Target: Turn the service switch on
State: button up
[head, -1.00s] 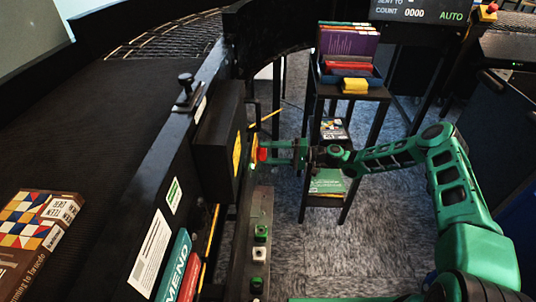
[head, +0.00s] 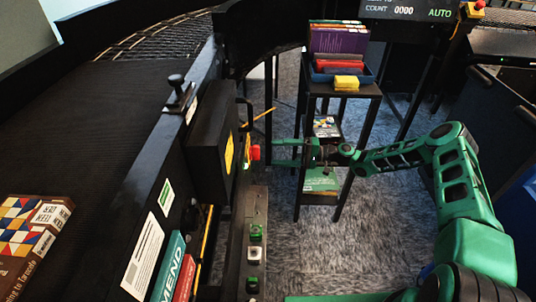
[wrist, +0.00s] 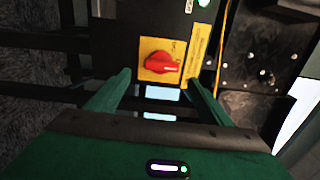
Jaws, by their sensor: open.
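The service switch is a red rotary knob (wrist: 160,63) on a yellow plate (wrist: 148,48). In the wrist view its handle lies roughly sideways, with a pale mark near its right end; the lettering is too small to read surely. In the head view the red knob (head: 255,152) sticks out from the side of the black box. My gripper (wrist: 158,78) is open, its two green fingers pointing at the switch, one to each side of it. In the head view my gripper (head: 276,150) is to the right of the knob, with a small gap between them.
A lit green lamp (wrist: 204,3) is above the switch. A black box (head: 212,150) stands beside the conveyor (head: 110,110). Below is a rail with green and white buttons (head: 256,232). A shelf stand (head: 365,90) with books stands behind my arm.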

jog(key=shift+d, duration=2)
jog(key=shift+s, duration=0.15)
jog(key=s+d+r+m+g+h, duration=0.1)
jog(key=s+d+r+h, duration=0.8)
jog(key=s+d, duration=0.35)
jog(key=s+d+r+g+h, duration=0.1)
jog(key=s+d+r+h, duration=0.6)
jog(key=s+d+r, duration=0.5)
jog(key=s+d+r+m+h, duration=0.1)
jog(key=s+d+r+m, duration=0.1)
jog(key=s, duration=0.9)
jog(key=s+d+r+m+t, duration=0.1)
jog(key=s+d+r, duration=0.3)
jog(key=s, duration=0.7)
jog(key=shift+d+r+m+h, duration=0.2)
jog(key=shift+d+m+h, duration=0.25)
jog(key=shift+m, duration=0.45)
